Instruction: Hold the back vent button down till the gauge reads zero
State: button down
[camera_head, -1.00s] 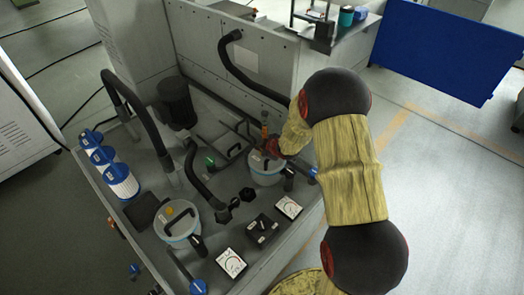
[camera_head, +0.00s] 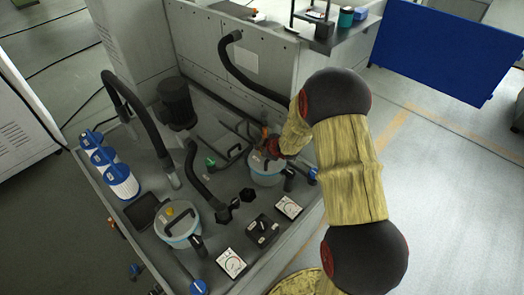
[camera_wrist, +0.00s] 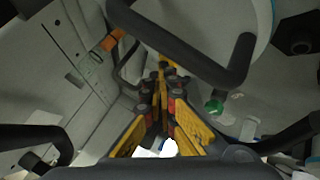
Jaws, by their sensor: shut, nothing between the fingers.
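The back canister (camera_head: 266,178) is a pale pot with a blue rim on the grey bench. My gripper (camera_head: 268,148) is at its lid, shut and empty, and covers the spot where a vent button could be. In the wrist view the shut yellow-and-black fingers (camera_wrist: 163,72) point past a black lid handle (camera_wrist: 190,55); I cannot tell if they touch a button. The front canister (camera_head: 178,238) has a yellow-orange button (camera_head: 170,212) on its lid. A white dial gauge (camera_head: 288,207) is near the back canister and another (camera_head: 231,263) near the front one; their readings are too small to tell.
A black switch box (camera_head: 262,229) sits between the gauges. Black hoses (camera_head: 145,120) arch over the bench, and a green knob (camera_head: 211,162) is left of the back canister. White filter cartridges (camera_head: 121,183) line the left edge. An orange part (camera_wrist: 111,41) is near the fingers.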

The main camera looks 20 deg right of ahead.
jog(key=shift+r+p, duration=0.5)
jog(key=shift+r, duration=0.25)
jog(key=shift+r+p, duration=2.25)
jog(key=shift+r, duration=0.25)
jog(key=s+a+r+m+h, duration=0.1)
jog(key=s+r+m, duration=0.1)
jog(key=s+r, duration=0.35)
jog(key=s+r+m+g+h, duration=0.1)
jog(key=s+r, duration=0.1)
jog(key=r, duration=0.7)
jog(key=s+a+r+m+h, duration=0.15)
jog(key=s+r, duration=0.25)
jog(key=r, duration=0.4)
jog(key=s+a+r+m+g+y, duration=0.1)
jog(key=s+a+r, duration=0.1)
jog(key=s, duration=0.7)
jog(key=s+a+r+m+y, duration=0.1)
jog(key=s+a+r+m, duration=0.1)
jog(key=s+a, duration=0.3)
jog(key=s+a+r+m+g+y, duration=0.1)
jog(key=s+a+r+m, duration=0.1)
jog(key=s, duration=1.1)
jog(key=shift+s+a+r+g, duration=0.15)
jog(key=shift+a+r+g, duration=0.15)
jog(key=shift+a+r, duration=0.5)
